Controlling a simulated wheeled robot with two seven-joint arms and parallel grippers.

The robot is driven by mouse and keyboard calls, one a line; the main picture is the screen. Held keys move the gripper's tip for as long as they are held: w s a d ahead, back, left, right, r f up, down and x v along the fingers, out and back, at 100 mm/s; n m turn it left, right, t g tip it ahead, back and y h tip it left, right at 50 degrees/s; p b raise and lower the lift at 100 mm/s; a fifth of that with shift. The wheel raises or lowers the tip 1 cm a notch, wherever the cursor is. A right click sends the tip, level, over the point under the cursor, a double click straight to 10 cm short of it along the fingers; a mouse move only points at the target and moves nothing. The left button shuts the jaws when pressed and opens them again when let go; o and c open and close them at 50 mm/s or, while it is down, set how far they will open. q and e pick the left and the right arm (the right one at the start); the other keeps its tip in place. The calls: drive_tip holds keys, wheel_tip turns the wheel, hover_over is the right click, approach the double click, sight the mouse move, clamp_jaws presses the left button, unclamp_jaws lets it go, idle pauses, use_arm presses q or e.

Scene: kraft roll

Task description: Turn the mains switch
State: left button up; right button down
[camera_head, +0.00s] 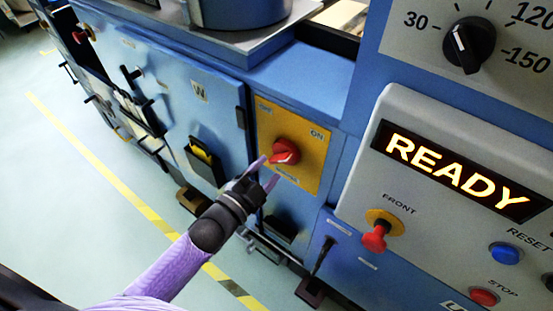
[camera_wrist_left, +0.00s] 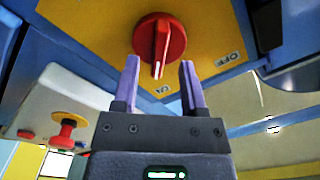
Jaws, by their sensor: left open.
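The mains switch (camera_head: 285,152) is a red rotary knob on a yellow plate (camera_head: 308,178) marked OFF and ON, on the blue machine front. In the left wrist view the red knob (camera_wrist_left: 159,40) has a raised grip bar with a white mark, pointing toward the ON label. My left gripper (camera_head: 262,172) is just in front of the knob, at its lower left in the head view. My right gripper is not in view.
A grey control panel (camera_head: 420,126) on the right carries a lit READY display (camera_head: 455,170), a red FRONT knob (camera_head: 376,237), a blue RESET button (camera_head: 505,253) and a red STOP button (camera_head: 484,297). A black dial (camera_head: 468,45) is above. Floor at left is open.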

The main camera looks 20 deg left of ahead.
sight(283, 156)
use_arm(q)
drive_tip(key=shift+x, duration=1.5)
clamp_jaws()
